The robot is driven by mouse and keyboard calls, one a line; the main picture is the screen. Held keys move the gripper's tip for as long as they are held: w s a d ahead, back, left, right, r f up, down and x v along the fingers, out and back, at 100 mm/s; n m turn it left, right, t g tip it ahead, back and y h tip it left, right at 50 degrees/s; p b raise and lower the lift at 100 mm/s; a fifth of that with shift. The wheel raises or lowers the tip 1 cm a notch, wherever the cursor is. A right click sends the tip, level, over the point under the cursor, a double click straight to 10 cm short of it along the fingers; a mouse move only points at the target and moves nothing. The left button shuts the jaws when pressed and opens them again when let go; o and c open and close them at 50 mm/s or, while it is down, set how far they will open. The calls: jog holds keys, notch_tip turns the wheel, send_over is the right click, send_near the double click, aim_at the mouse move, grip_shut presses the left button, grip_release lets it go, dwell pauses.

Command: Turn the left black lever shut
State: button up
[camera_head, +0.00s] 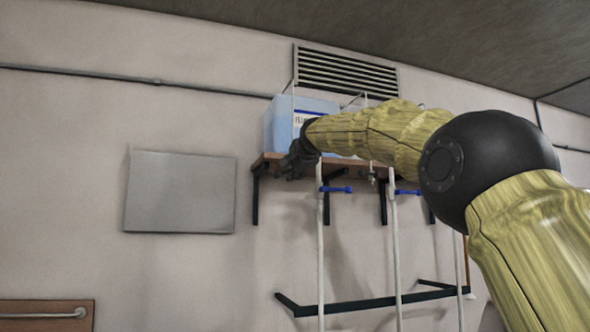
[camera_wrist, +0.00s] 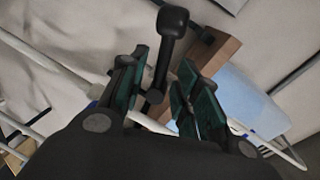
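In the wrist view a black lever (camera_wrist: 172,24) with a thick rounded end runs down between the two fingers of my gripper (camera_wrist: 160,88). The fingers have dark green pads and stand apart, with a gap showing on the right side of the lever. I cannot tell whether the left finger touches it. In the head view my gripper (camera_head: 292,166) is at the left front end of the shelf, beside a light blue drum. I cannot make out the black lever there; the gripper and arm cover that area.
Light blue drums (camera_head: 284,118) stand on a brown wall shelf (camera_head: 264,160) with black brackets. White pipes (camera_head: 320,240) with blue handles (camera_head: 336,190) hang below. A black rail (camera_head: 370,304) is lower down. A grey panel (camera_head: 180,192) is on the wall at left.

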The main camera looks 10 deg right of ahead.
jog(key=shift+a, duration=0.75)
jog(key=s+d+r, duration=0.2)
jog(key=s, duration=0.9)
jog(key=shift+s+d+r, duration=0.15)
jog(key=shift+s+d, duration=0.2)
